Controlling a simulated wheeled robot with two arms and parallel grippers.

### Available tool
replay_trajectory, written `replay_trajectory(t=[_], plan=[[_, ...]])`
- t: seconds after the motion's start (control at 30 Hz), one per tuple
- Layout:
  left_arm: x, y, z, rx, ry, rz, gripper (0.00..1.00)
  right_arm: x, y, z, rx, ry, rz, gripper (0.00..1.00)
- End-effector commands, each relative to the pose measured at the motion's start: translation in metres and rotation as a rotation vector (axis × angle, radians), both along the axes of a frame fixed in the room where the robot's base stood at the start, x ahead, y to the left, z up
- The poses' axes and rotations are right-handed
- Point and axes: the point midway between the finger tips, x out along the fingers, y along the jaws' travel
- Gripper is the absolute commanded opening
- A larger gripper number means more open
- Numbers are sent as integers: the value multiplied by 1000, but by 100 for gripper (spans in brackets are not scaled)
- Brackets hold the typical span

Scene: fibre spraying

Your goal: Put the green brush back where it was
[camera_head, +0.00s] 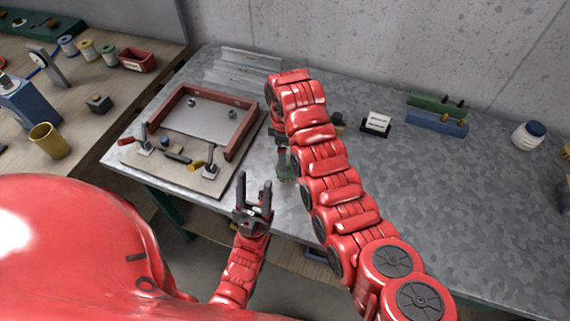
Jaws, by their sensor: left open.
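My left gripper (254,181) is open and empty, its two dark fingers pointing away from me near the table's front edge. A small greenish container (287,166) stands just beyond it to the right, partly behind my right arm. I cannot make out the green brush for certain; it may be hidden by that arm. My right arm (318,150) reaches across the table and bends down at its far end. Dark parts at that end (276,137) may be the right gripper, but its fingers cannot be made out.
A board with a red frame (178,99) and clamps lies left of my grippers. A green block (436,103) and a blue block (437,121) stand at the back right, near a white jar (528,136). The grey table (450,200) is clear at the right front.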

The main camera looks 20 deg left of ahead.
Motion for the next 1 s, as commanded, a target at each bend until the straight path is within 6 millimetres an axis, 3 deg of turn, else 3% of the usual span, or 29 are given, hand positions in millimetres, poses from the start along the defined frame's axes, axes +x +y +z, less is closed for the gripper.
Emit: replay_trajectory(t=[0.03,0.1,0.23,1.0], plan=[[0,0,-10,0,0,0,50,2,1,8,7,-10,-1,100],[0,0,4,0,1,0,50,1,0,28,4,-3,-1,100],[0,0,11,0,0,0,50,0,0,38,1,0,1,100],[0,0,12,0,0,0,50,0,0,41,0,-1,1,100]])
